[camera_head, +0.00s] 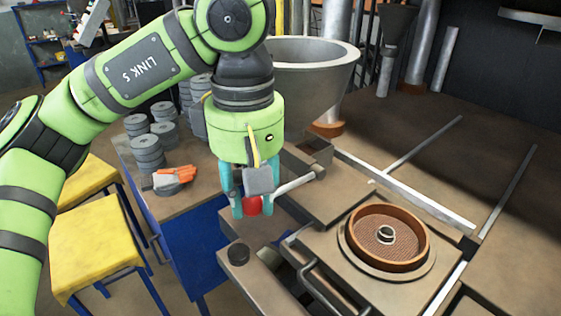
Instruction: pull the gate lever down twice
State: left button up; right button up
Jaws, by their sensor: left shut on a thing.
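The gate lever (296,184) is a pale grey bar beside the bench, below the large grey hopper. It slopes gently down to the left, and its left end goes behind my left gripper. My left gripper (252,205) points down with its teal fingers around a red knob at the lever's left end. It is shut on that knob, which shows only partly between the fingertips. My right gripper is out of view.
A round brown mould (388,238) with a metal hub sits on the bench at right. A bent metal handle (318,286) is in front. Stacked grey discs (148,152) and an orange-and-grey tool (174,177) lie on the left table. Yellow-topped stools (94,246) stand at left.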

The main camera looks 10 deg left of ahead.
pick_arm(q)
jog(key=r+p, duration=0.2)
jog(key=r, duration=0.1)
jog(key=r+p, duration=0.1)
jog(key=shift+w+d+r, duration=0.15)
jog(key=shift+w+r, duration=0.05)
jog(key=shift+w, duration=0.05)
notch_tip(320, 180, up, 3)
jog(key=p, duration=0.2)
jog(key=shift+s+f+p, duration=0.1)
jog(key=shift+f+p, duration=0.1)
jog(key=shift+p, duration=0.2)
jog(key=shift+f, duration=0.1)
